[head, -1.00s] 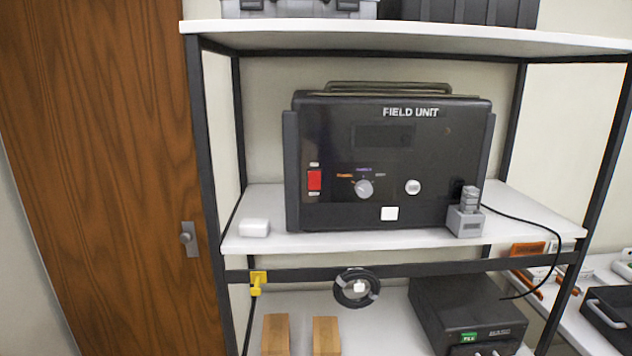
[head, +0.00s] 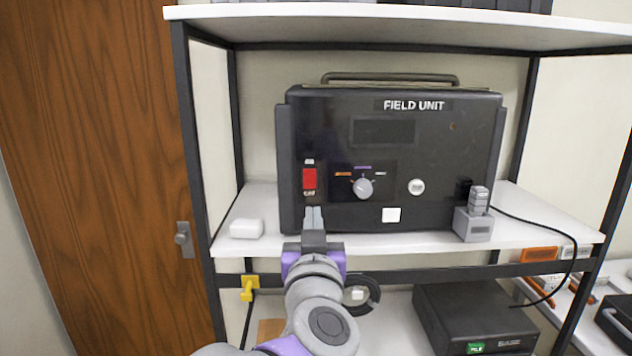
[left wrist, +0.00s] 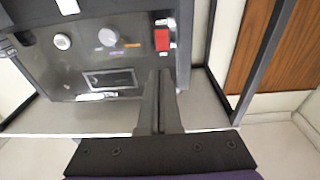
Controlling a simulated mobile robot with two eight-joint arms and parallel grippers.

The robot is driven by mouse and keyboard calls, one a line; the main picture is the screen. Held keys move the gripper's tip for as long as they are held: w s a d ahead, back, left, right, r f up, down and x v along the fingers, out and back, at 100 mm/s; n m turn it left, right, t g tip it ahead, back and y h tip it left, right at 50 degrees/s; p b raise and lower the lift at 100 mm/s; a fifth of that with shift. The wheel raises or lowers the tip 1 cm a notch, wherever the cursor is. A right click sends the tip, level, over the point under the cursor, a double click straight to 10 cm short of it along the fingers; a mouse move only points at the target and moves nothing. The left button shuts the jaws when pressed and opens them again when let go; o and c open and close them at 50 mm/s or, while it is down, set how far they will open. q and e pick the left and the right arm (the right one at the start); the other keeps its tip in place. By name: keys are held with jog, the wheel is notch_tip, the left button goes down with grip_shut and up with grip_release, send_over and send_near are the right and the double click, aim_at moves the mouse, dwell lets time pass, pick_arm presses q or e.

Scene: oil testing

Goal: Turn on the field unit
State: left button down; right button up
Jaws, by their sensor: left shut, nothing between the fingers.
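The black field unit (head: 440,160) stands upright on the white middle shelf, with a dark blank display (head: 384,132). Its red rocker switch (head: 309,179) is on the left of the front panel, and a grey dial (head: 363,188) and a white round button (head: 416,187) are to its right. My left gripper (head: 314,212) is shut and empty, with its fingertips just below the red switch in the head view. In the left wrist view the shut fingers (left wrist: 161,75) point toward the red switch (left wrist: 162,39); whether they touch the panel I cannot tell. My right gripper is not in view.
A small white box (head: 247,229) lies left of the unit, and a grey connector block (head: 474,225) with a black cable stands at its right. A dark shelf post (head: 196,150) rises at the left. A yellow hook (head: 249,287) hangs under the shelf.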

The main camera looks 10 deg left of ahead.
pick_arm(q)
jog(key=shift+a+r, duration=0.15)
jog(key=shift+s, duration=0.1)
jog(key=p, duration=0.2)
send_near(308, 171)
jog(key=x, duration=0.7)
jog(key=shift+d, duration=0.2)
jog(key=shift+w+a, duration=0.1)
jog(key=shift+w, duration=0.15)
jog(key=shift+s+a, duration=0.1)
jog(key=shift+s, duration=0.05)
